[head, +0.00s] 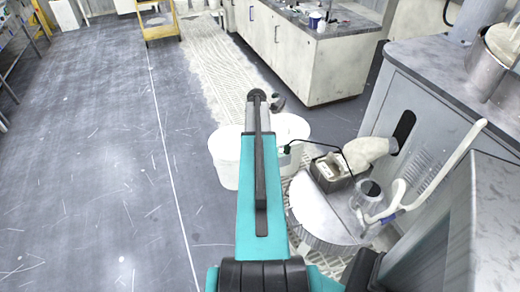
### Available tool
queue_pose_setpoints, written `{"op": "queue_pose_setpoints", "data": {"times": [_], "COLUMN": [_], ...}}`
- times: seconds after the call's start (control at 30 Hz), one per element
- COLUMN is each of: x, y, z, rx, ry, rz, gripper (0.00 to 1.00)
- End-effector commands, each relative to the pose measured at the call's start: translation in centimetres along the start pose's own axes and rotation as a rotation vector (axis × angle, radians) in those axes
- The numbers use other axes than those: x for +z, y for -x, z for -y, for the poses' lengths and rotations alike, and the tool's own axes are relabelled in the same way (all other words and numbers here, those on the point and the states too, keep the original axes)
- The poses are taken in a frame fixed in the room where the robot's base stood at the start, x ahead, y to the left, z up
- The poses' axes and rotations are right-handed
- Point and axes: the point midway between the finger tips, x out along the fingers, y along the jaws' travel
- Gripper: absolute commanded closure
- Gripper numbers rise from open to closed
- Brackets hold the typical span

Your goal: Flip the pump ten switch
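I cannot make out a pump ten switch or any pump label in the head view. My teal arm reaches away from me up the middle of the picture. Its far end shows a dark round joint and a dark hooked piece beside it; I cannot make out gripper fingers there. A small grey open-topped box (328,172) with pale blocks in it is right of the arm. A thin black cable (318,143) loops from near it to a small dark green piece (287,149) by the buckets.
White buckets (226,160) stand beside and partly behind my arm. A round pale platen (318,212) and a clear jar (368,192) are right of it, next to a grey machine cabinet (440,110). A white-fronted bench (300,60) stands behind. The left floor is open; a yellow stand (160,28) is far back.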

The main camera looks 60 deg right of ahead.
Motion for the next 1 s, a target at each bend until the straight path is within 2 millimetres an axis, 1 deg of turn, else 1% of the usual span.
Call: {"op": "queue_pose_setpoints", "data": {"times": [1.0], "x": [0.12], "y": [-0.61], "z": [0.07], "rx": [-0.002], "ry": [0.0], "rz": [0.003], "gripper": [1.0]}}
